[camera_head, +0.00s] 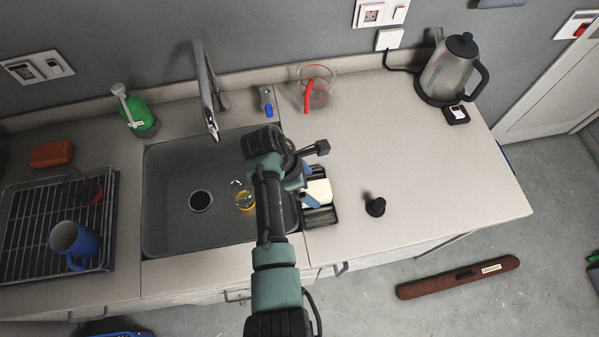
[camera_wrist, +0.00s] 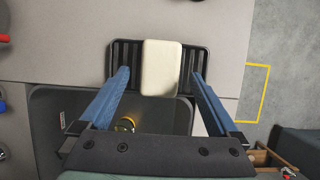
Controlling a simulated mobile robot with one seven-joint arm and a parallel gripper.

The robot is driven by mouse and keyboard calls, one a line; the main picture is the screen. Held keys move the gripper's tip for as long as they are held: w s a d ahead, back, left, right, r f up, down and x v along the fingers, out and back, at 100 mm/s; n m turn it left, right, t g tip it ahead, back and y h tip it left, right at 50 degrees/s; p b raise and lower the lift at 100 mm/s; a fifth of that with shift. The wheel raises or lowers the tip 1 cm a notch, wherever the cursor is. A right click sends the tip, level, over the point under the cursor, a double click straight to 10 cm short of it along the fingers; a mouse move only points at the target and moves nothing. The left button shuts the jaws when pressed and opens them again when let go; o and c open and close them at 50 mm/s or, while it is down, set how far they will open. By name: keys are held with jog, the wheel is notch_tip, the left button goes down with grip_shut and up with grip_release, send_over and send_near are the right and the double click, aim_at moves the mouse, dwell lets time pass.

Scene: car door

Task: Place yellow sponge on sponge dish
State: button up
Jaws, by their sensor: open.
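A pale cream block (camera_wrist: 161,68), perhaps the sponge, lies on a black ribbed dish (camera_wrist: 125,53) in the wrist view. The block's near end reaches past the dish's near edge. In the head view the block (camera_head: 319,191) and dish (camera_head: 320,216) are on the counter just right of the sink, partly hidden by my arm. My gripper (camera_wrist: 160,75) is open, its blue fingers on either side of the block with gaps. Contact with the dish cannot be told. A yellow item (camera_head: 245,203) lies in the sink by a clear glass; its kind is unclear.
The sink (camera_head: 170,215) is left of the dish. A faucet (camera_head: 207,90), green soap bottle (camera_head: 138,113), red-handled clear jug (camera_head: 316,90) and kettle (camera_head: 450,70) stand behind. A black stopper (camera_head: 375,207) stands to the right. The right counter is mostly clear.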

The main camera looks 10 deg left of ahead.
jog(key=w+a+r+m+t+y, duration=0.1)
jog(key=w+r+m+t, duration=0.25)
jog(key=r, duration=0.85)
jog(key=w+a+r+m+t+y, duration=0.1)
jog(key=w+r+m+t+y, duration=0.25)
jog(key=r, duration=0.85)
jog(key=w+a+r+m+t+h, duration=0.1)
jog(key=w+r+m+t, duration=0.35)
jog(key=r, duration=0.75)
jog(key=s+d+r+m+t, duration=0.1)
jog(key=s+r+m+t, duration=0.15)
jog(key=r, duration=0.55)
jog(key=s+d+r+m+t, duration=0.1)
jog(key=r+t, duration=0.2)
jog(key=r, duration=0.5)
jog(key=s+d+r+m+t, duration=0.1)
jog(key=s+r+m+t, duration=0.15)
jog(key=r, duration=0.55)
jog(key=s+d+r+m+t, duration=0.2)
jog(key=s+r+m+t, duration=0.2)
jog(key=s+r, duration=0.8)
jog(key=shift+s+t, duration=0.15)
jog(key=shift+t, duration=1.1)
jog(key=shift+r+y, duration=0.1)
jog(key=shift+y, duration=0.15)
